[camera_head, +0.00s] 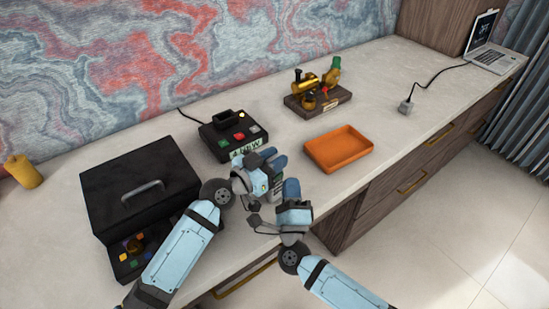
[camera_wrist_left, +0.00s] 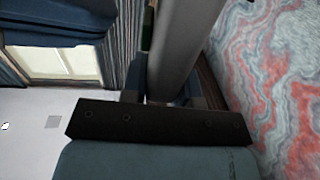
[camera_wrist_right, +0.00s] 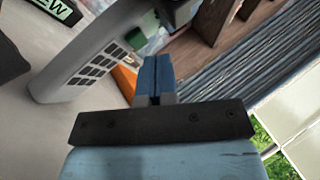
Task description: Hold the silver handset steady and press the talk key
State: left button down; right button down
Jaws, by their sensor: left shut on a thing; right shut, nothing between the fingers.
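The silver handset (camera_head: 276,194) is partly hidden between my two grippers in the head view. In the right wrist view the handset (camera_wrist_right: 85,65) is tilted, with its dark keypad showing. In the left wrist view it is a long grey body (camera_wrist_left: 180,45) between the fingers. My left gripper (camera_head: 274,163) is shut on the handset above the desk's front edge. My right gripper (camera_head: 291,187) is shut and empty, just right of the handset. Its blue fingertips (camera_wrist_right: 153,70) are beside the keypad side; I cannot tell whether they touch. The talk key cannot be singled out.
A black box with coloured buttons (camera_head: 222,142) stands behind the grippers. An orange tray (camera_head: 338,149) is to the right, with a brass device on a wooden base (camera_head: 317,98) behind it. A large black case (camera_head: 135,190) is at left. Desk beyond the tray is mostly clear.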

jog(key=s+d, duration=0.4)
jog(key=shift+s, duration=0.2)
dwell(0.5)
pick_arm(q)
jog(key=c, duration=0.8)
grip_release()
